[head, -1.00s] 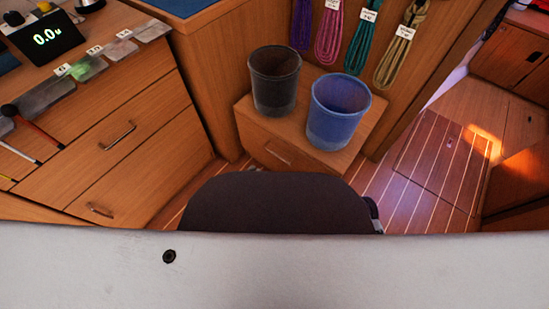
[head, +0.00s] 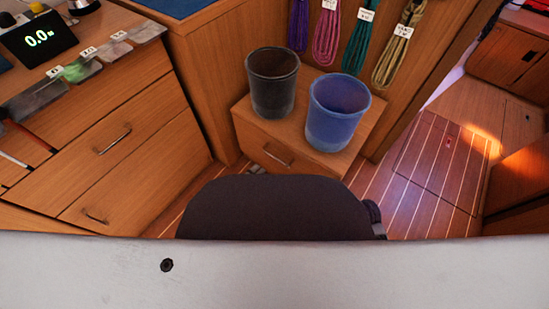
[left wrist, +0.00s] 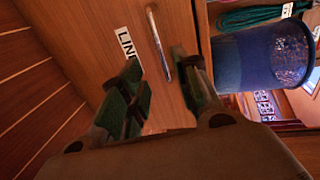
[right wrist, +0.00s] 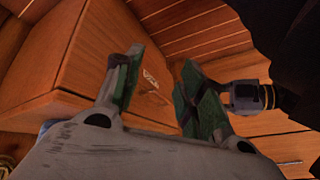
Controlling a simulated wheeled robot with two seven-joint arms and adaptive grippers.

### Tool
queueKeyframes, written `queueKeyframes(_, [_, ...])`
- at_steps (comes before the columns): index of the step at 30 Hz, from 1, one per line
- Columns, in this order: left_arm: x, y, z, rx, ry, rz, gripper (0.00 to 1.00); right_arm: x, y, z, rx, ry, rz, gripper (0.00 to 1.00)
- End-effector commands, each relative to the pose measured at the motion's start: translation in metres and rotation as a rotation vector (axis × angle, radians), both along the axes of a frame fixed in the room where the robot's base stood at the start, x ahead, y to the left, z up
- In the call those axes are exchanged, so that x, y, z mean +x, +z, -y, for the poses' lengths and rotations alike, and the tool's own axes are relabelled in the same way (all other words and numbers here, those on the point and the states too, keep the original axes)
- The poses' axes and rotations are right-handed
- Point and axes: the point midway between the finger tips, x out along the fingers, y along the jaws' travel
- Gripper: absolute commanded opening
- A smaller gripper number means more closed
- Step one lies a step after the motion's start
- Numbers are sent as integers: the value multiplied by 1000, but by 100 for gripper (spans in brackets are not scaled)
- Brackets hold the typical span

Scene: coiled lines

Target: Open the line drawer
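The line drawer (head: 262,142) is the wooden front of the low locker, and it looks shut. Its metal bar handle (head: 278,155) shows in the head view. In the left wrist view the handle (left wrist: 159,42) lies ahead of my left gripper (left wrist: 160,88), roughly in line with the gap between its green-padded fingers. A white label reading "LINE" (left wrist: 128,45) is beside it. The left gripper is open and empty; only a sliver of it (head: 257,168) shows in the head view.
A dark bin (head: 273,85) and a blue bin (head: 338,112) stand on top of the locker. Coiled lines (head: 328,35) hang behind them. A cabinet with drawers (head: 115,150) stands at the left. Striped floor (head: 425,185) is open at the right.

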Motion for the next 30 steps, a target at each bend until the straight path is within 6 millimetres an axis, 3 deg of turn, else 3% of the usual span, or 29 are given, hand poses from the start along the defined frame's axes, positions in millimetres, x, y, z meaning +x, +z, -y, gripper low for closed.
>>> queueKeyframes(15, [41,-12,30,-1,0,1,32,-3,-44,-7,56,-31,44,40])
queueKeyframes(30, [80,-22,58,-1,0,-1,32,1,-66,-12,94,-40,83,40])
